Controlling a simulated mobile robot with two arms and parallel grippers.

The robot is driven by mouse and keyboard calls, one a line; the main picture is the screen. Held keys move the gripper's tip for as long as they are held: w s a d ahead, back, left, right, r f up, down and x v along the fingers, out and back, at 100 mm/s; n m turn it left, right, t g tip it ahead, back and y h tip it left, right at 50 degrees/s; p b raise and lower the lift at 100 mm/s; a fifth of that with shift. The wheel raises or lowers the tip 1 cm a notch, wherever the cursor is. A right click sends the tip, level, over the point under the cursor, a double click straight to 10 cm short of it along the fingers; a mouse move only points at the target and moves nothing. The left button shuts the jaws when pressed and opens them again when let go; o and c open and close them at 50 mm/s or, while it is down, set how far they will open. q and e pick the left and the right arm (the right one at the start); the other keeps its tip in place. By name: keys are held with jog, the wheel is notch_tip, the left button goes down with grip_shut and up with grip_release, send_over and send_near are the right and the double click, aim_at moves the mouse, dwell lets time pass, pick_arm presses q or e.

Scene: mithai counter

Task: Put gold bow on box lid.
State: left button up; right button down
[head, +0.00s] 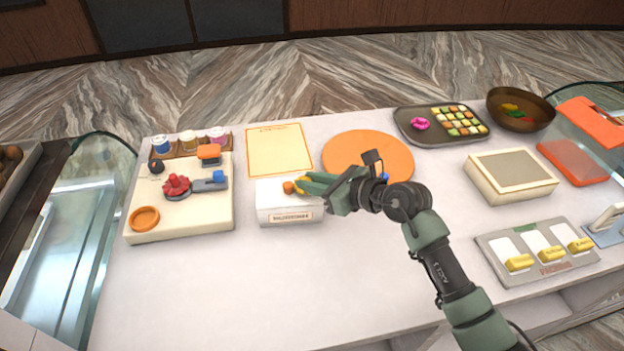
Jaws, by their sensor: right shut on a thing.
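A white closed box (266,213) with a label on its front stands in the middle of the counter; its white lid (273,197) faces up. My right gripper (298,187) reaches in from the right over the lid. It is shut on a small gold-orange bow (288,187) at its fingertips. The bow is at or just above the lid; I cannot tell whether it touches. The fingers and wrist hide part of the lid's right back area. My left gripper is not in view.
A cream board (190,225) with small tools stands left of the box. A yellow sheet (279,150) and an orange round board (350,145) lie behind. A dark tray (440,137), a cream box (490,185) and a grey tray (500,257) are right. The front counter is clear.

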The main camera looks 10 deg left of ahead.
jog(key=shift+f, duration=0.1)
jog(key=c, duration=1.3)
grip_release()
jog(key=shift+d, duration=0.3)
jog(key=b+v, duration=0.3)
jog(key=v, duration=0.8)
jog(key=shift+s+r, duration=0.2)
jog(key=shift+r, duration=0.25)
jog(key=shift+d, duration=0.15)
